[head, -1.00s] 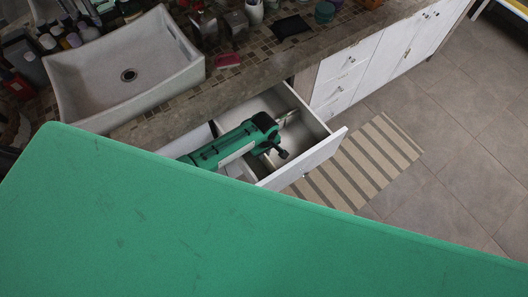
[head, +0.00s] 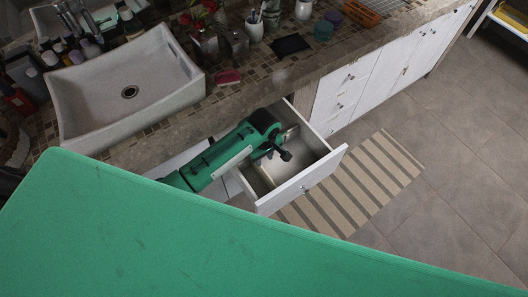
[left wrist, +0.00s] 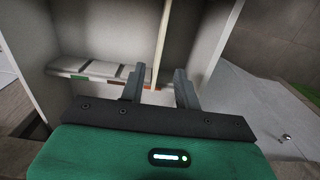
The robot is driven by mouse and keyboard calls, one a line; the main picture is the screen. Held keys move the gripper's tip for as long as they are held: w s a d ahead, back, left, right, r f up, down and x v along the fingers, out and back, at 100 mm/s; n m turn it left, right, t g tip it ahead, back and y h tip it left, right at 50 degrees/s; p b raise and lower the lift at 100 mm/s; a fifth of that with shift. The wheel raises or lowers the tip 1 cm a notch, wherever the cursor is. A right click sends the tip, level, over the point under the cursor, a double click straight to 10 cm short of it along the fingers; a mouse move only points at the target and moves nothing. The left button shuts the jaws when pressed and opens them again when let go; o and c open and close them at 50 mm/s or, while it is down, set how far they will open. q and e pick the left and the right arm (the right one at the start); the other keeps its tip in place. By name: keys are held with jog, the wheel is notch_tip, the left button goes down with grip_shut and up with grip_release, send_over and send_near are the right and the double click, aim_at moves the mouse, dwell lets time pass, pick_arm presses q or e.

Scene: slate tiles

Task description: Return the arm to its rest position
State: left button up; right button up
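My left arm (head: 222,158) reaches in from the left over an open white drawer (head: 318,176). My left gripper (head: 292,133) hangs above the inside of the drawer near its far side. In the left wrist view the two fingers of the left gripper (left wrist: 158,85) stand apart with nothing between them. Behind them the drawer's pale inside shows a thin upright divider (left wrist: 162,40). Several flat grey pieces (left wrist: 98,68) with red and green marks lie left of the divider. My right gripper is not in view.
A stone counter (head: 290,72) with a grey sink (head: 120,85) runs behind the drawer. White cabinets (head: 350,85) stand to its right. A striped rug (head: 350,185) lies on the floor before the drawer. The tiled floor (head: 460,150) at the right is clear.

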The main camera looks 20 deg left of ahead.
pick_arm(q)
jog(key=shift+r, duration=1.9)
